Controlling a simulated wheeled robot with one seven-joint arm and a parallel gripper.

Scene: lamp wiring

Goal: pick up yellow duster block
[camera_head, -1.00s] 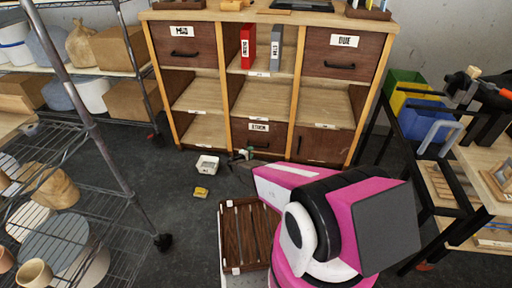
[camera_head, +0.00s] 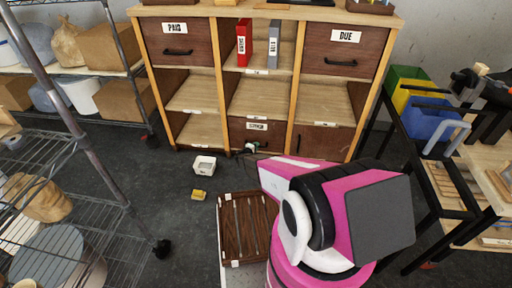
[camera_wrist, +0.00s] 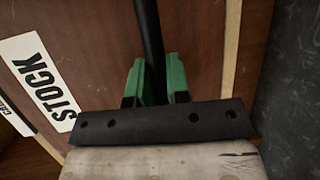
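A small yellow block (camera_head: 199,196), likely the duster block, lies on the dark floor in the head view, left of the slatted wooden tray. It is not in the wrist view. My gripper (camera_head: 250,148) is far from it, low at the front of the cabinet's STOCK drawer and partly hidden by my arm. In the wrist view its green fingertips (camera_wrist: 157,82) lie either side of a black bar (camera_wrist: 149,35), which looks like the drawer's handle. Whether they press on the bar is unclear.
A white container (camera_head: 204,165) stands on the floor just behind the block. The wooden tray (camera_head: 246,228) lies to the block's right. A wire rack (camera_head: 90,205) stands at the left, the cabinet (camera_head: 223,95) behind. Bare floor surrounds the block.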

